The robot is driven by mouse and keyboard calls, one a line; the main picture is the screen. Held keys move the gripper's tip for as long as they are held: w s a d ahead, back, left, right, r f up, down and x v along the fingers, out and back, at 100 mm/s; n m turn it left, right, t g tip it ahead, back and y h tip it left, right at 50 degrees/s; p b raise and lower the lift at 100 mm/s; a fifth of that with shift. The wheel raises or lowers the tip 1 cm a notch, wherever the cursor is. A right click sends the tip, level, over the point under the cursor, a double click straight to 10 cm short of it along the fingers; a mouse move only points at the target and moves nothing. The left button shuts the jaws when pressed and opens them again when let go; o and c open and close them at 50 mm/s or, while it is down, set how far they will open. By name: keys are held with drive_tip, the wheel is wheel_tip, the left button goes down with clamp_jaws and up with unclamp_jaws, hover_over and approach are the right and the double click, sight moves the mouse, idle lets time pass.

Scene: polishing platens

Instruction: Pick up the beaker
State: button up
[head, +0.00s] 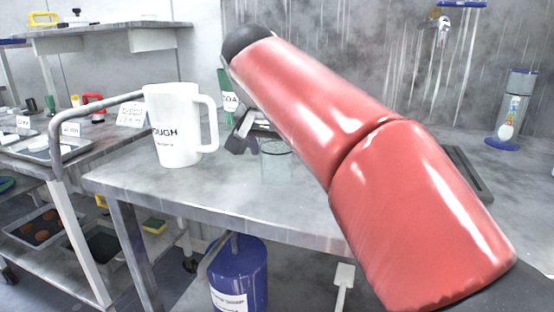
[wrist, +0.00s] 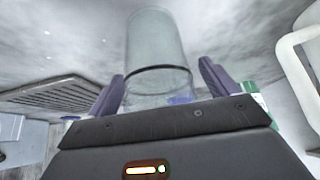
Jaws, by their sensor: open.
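The beaker (head: 276,165) is clear glass and stands on the grey table near its front edge, just right of the white jug. It also shows in the wrist view (wrist: 155,45), with a dark ring line across it. My gripper (head: 246,138) is at the beaker's upper left in the head view. In the wrist view my gripper (wrist: 162,80) is open, one finger on each side of the beaker's near part. I cannot tell whether either finger touches the glass. My red arm hides part of the table behind and right of the beaker.
The white jug (head: 172,140) with a handle stands close left of the beaker. A green bottle (head: 225,90) is behind my gripper. A dark drain grate (head: 467,172) and a cylinder with a blue base (head: 511,115) are at the right. A blue drum (head: 238,275) stands below.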

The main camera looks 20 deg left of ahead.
drive_tip(key=c, duration=1.1)
drive_tip(key=shift+o, duration=0.2)
drive_tip(key=shift+r, duration=0.15)
